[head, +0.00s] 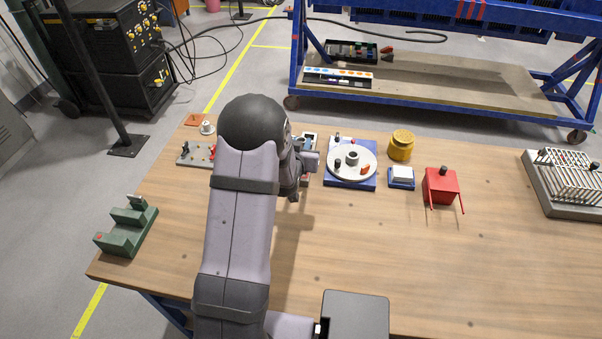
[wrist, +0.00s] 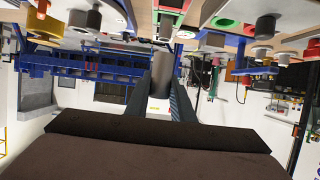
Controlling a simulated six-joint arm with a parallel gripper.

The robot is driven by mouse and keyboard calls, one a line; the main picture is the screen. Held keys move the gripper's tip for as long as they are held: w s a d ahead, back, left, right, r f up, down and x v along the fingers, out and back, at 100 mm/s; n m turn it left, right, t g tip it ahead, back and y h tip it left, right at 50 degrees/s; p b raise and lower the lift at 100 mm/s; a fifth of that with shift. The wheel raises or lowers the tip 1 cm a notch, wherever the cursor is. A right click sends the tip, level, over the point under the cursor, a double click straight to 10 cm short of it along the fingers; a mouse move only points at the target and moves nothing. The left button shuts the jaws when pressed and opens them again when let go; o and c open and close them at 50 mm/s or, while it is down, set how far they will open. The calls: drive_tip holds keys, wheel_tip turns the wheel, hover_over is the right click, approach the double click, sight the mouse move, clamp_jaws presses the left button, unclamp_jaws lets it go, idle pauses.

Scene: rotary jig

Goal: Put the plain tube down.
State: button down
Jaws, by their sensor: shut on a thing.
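The plain tube (wrist: 159,80) is a smooth grey metallic cylinder between the two dark fingers in the wrist view. My gripper (wrist: 160,88) is shut on it. In the head view my gripper (head: 304,165) is mostly hidden behind my arm, just left of the rotary jig. I cannot tell from these views whether the tube's far end touches anything. The rotary jig (head: 339,175) has a blue base and a pale round disc (head: 342,152) carrying a central hub and small dark and orange parts.
A yellow round pot (head: 401,146), a blue-and-white block (head: 401,177) and a red box (head: 441,187) stand right of the jig. A rack (head: 575,203) with rods is far right; a green fixture (head: 128,230) is at left. The front right tabletop (head: 480,270) is clear.

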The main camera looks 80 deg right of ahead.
drive_tip(key=shift+f+p, duration=0.75)
drive_tip(key=shift+f, duration=2)
drive_tip(key=shift+f, duration=0.1)
drive_tip(key=shift+f+p, duration=0.65)
drive_tip(key=shift+f, duration=1.3)
drive_tip(key=shift+f, duration=0.1)
drive_tip(key=shift+f, duration=0.15)
drive_tip(key=c, duration=1.5)
unclamp_jaws()
drive_tip(key=shift+c, duration=0.2)
drive_tip(key=shift+r, duration=0.3)
